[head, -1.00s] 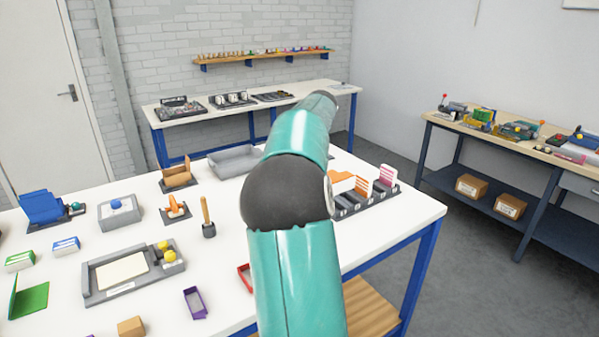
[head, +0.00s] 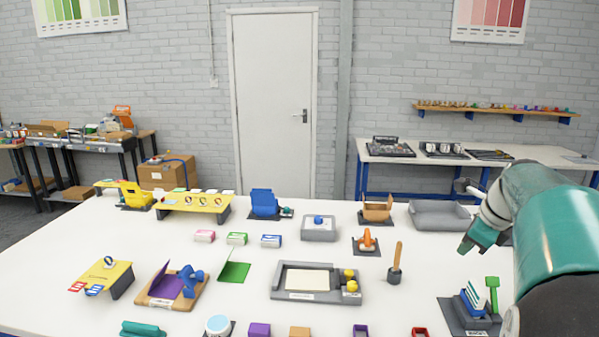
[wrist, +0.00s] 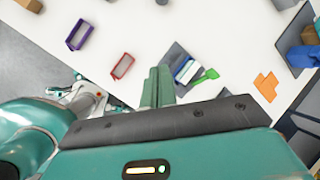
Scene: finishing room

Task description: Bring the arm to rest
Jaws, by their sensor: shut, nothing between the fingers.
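My arm comes in at the right edge of the head view, with my gripper (head: 475,240) hanging over the right part of the white table (head: 130,235). In the wrist view my gripper (wrist: 158,87) shows its two green fingers side by side, shut with nothing between them. It is above the table, near a grey stand (head: 462,318) that holds blue-and-white cards and a green tool (head: 492,290). The stand also shows in the wrist view (wrist: 176,55), just beyond the fingertips.
Close by are a red frame (head: 420,332), a purple frame (head: 360,330), a wooden-handled tool (head: 397,260) and a grey tray (head: 440,215). In the wrist view an orange piece (wrist: 266,86) lies to the right. Bare tabletop lies left of the grey stand.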

